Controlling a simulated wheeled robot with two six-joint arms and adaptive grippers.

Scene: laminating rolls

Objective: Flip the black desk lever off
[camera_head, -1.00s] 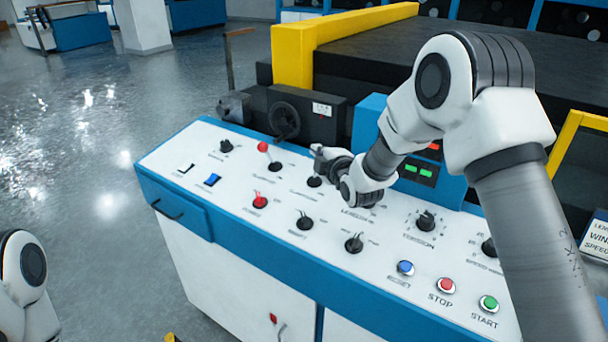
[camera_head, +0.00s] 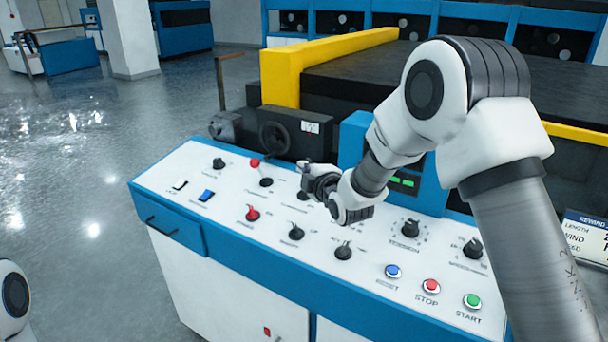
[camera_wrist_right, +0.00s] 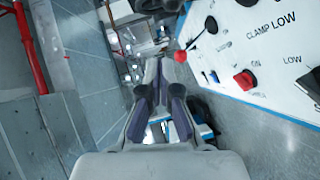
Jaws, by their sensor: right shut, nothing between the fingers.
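Several black levers and knobs stand on the white desk panel (camera_head: 330,285). One black lever (camera_head: 302,195) is just below my right gripper (camera_head: 304,169), and others (camera_head: 296,232) (camera_head: 343,251) stand nearer the front edge. I cannot tell which is the desk lever named. My right gripper is shut and empty above the panel. It also shows in the right wrist view (camera_wrist_right: 166,72), near a red-tipped lever (camera_wrist_right: 180,56). I cannot tell whether it touches anything. My left gripper is out of view; only a white part of my left arm shows at the left edge.
A red switch (camera_head: 252,214), blue button (camera_head: 393,271), red stop button (camera_head: 431,286) and green start button (camera_head: 472,301) are on the panel. A blue box with green displays (camera_head: 402,181) and a black handwheel (camera_head: 275,138) stand behind.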

